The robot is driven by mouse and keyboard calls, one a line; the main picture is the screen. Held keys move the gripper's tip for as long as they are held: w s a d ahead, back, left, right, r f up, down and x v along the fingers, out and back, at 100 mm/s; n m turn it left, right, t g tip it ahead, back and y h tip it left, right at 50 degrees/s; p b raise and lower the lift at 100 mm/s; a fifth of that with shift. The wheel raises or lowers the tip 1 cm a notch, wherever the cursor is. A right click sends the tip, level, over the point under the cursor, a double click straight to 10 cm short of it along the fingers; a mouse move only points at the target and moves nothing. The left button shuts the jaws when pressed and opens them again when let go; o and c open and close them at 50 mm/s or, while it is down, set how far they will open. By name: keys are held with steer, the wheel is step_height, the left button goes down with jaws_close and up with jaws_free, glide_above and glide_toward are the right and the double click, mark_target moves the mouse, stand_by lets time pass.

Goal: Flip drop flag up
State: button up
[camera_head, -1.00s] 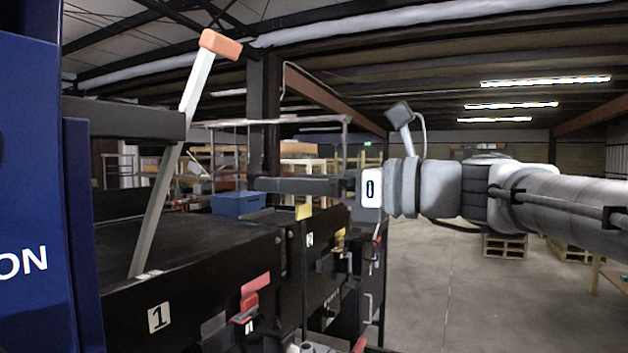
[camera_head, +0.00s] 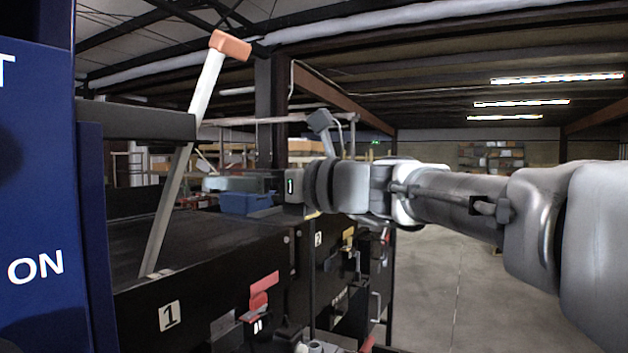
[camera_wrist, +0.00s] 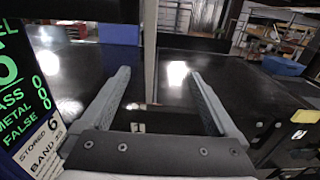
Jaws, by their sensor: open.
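A long pale pole with an orange end (camera_head: 230,45) leans up from the black conveyor side, its top tilted right; I take it as the drop flag. My gripper (camera_head: 208,184) is open and empty, just right of the pole in the head view. In the wrist view, the pole (camera_wrist: 150,50) stands upright between the lines of the two open fingers (camera_wrist: 160,74), and no contact shows. A smaller red flag-like piece (camera_head: 264,288) is on the conveyor's side, below and right of the pole.
A blue cabinet (camera_head: 38,200) stands close at left; its screen (camera_wrist: 25,80) shows in the wrist view. The dark bar (camera_head: 135,121) juts from it. The black conveyor (camera_head: 200,245) has number plates and a blue bin (camera_head: 247,203) behind it. Open floor (camera_head: 440,270) lies at right.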

jaws_close()
stand_by(0.7)
steer(key=c, duration=1.4)
jaws_free()
steer(key=o, duration=1.6)
steer(key=shift+d, duration=0.15)
steer(key=v, duration=1.7)
steer(key=shift+s+b, duration=0.15)
steer(key=shift+b, duration=0.15)
steer(key=shift+f, duration=0.15)
